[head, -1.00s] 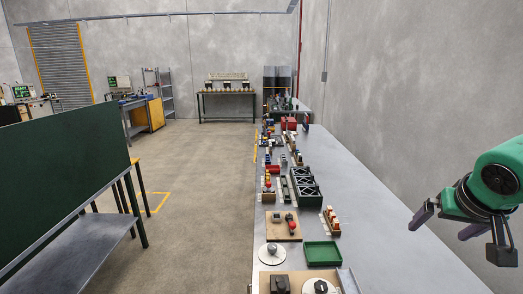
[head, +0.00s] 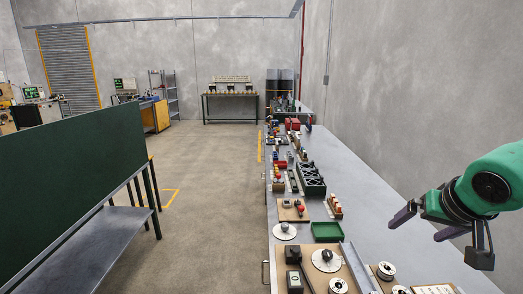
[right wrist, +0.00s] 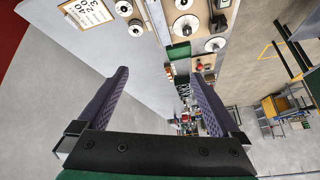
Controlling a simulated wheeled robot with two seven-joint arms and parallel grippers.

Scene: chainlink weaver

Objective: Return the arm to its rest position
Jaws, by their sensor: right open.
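My right arm is green and comes in from the right edge of the head view. Its gripper (head: 422,226) is open and empty, held above the right side of the long grey workbench (head: 375,205). In the right wrist view the two purple fingers of the gripper (right wrist: 160,82) are spread wide with nothing between them. Bench items show beyond and below them. My left gripper is not in view.
The bench carries a green tray (head: 326,231), a black crate (head: 311,180), white discs and spools (head: 326,260) and a printed board (head: 436,289). A concrete wall runs along the right. A green panel with a shelf (head: 75,160) stands left, with open floor (head: 215,200) between.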

